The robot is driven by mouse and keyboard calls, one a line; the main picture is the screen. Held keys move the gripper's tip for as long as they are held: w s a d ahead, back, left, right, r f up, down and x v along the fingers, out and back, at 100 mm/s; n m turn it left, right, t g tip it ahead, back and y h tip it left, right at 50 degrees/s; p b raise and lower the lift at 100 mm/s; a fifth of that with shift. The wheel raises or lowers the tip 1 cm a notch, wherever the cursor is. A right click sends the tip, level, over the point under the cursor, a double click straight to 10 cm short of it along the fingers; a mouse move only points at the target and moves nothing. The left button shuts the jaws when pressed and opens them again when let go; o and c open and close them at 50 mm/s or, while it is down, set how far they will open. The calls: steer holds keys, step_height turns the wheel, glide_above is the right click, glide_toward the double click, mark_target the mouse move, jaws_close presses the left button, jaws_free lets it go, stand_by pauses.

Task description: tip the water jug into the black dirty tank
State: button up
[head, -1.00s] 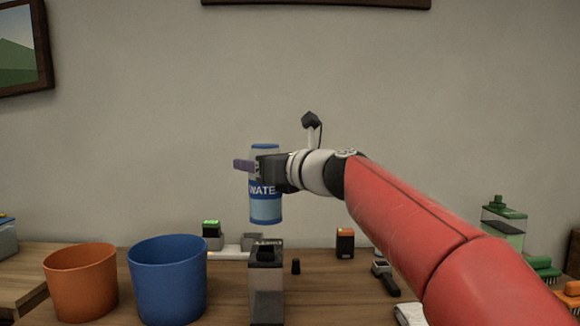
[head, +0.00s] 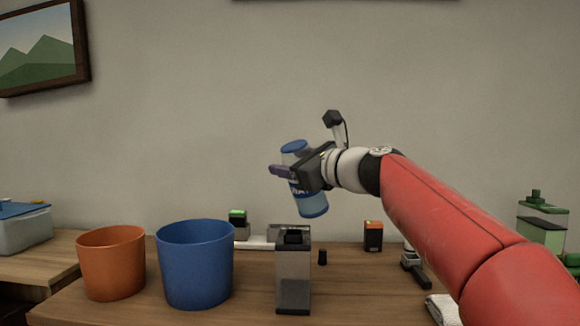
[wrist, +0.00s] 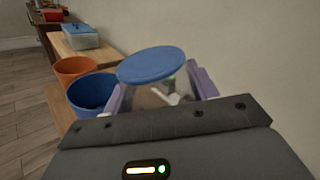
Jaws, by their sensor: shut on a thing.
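The water jug (head: 313,210) is a clear bottle with a blue top, a blue label and a blue base. My gripper (head: 283,172) is shut on it and holds it in the air, tilted with its top leaning to the left. In the wrist view the jug's blue top (wrist: 152,65) shows between the purple fingers. The black dirty tank (head: 293,275) is a tall, narrow, dark-topped box on the table, below the jug and slightly to its left. The jug is well apart from the tank. The tank is not visible in the wrist view.
A blue bucket (head: 195,265) and an orange bucket (head: 111,263) stand left of the tank. A small black cylinder (head: 322,257) and an orange-topped box (head: 373,236) stand to its right. A green-lidded container (head: 541,226) is at the far right. A picture (head: 40,48) hangs on the wall.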

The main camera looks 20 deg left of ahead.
steer(key=shift+w+d+f+n+b, duration=0.1)
steer(key=shift+w+f+n+b, duration=0.05)
steer(key=shift+f+n+b, duration=0.45)
steer(key=shift+w+d+f+n+b, duration=0.1)
steer(key=shift+w+f+n+b, duration=0.05)
steer(key=shift+f+n+b, duration=0.4)
steer(key=f+n+b, duration=0.2)
steer(key=n+b, duration=0.1)
steer(key=shift+w+d+f+b, duration=0.2)
steer(key=shift+w+f+b, duration=0.1)
steer(key=shift+f, duration=0.05)
steer(key=shift+n, duration=0.25)
steer(key=shift+f, duration=0.1)
steer(key=shift+f+n, duration=0.1)
steer(key=shift+n, duration=0.2)
steer(key=shift+w+n+b, duration=0.1)
steer(key=shift+n+b, duration=0.2)
steer(key=shift+b, duration=0.05)
steer(key=shift+d+f, duration=0.1)
steer(key=shift+f, duration=0.05)
steer(key=shift+f+n+b, duration=0.1)
steer(key=shift+n+b, duration=0.2)
steer(key=shift+n, duration=0.1)
